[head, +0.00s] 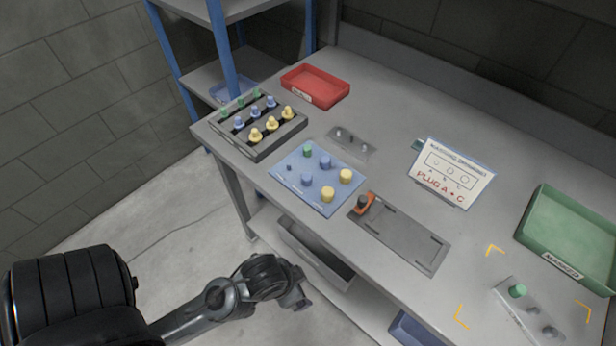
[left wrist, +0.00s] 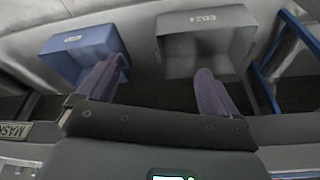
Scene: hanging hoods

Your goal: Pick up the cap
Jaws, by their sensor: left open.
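Several green, blue and yellow caps stand in a dark rack (head: 262,152) at the table's back left; one is a yellow cap (head: 288,112). More caps sit on a blue mat (head: 288,196), among them a green cap (head: 307,149) and a yellow cap (head: 327,194). A green cap (head: 518,291) is on a grey bracket at the front right. Which cap is meant cannot be told. My left gripper (head: 302,302) is low in front of the table, away from all caps. In the left wrist view, its fingers (left wrist: 155,88) are apart with nothing between them. My right gripper is not in view.
A red tray (head: 316,92) is at the back and a green tray (head: 530,222) at the right. A sign (head: 451,172) reads "PLUG A + C". A grey plate (head: 405,238) has an orange clamp (head: 358,207). Bins, a blue one (left wrist: 85,58) and a grey one (left wrist: 172,55), lie beyond my fingers.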

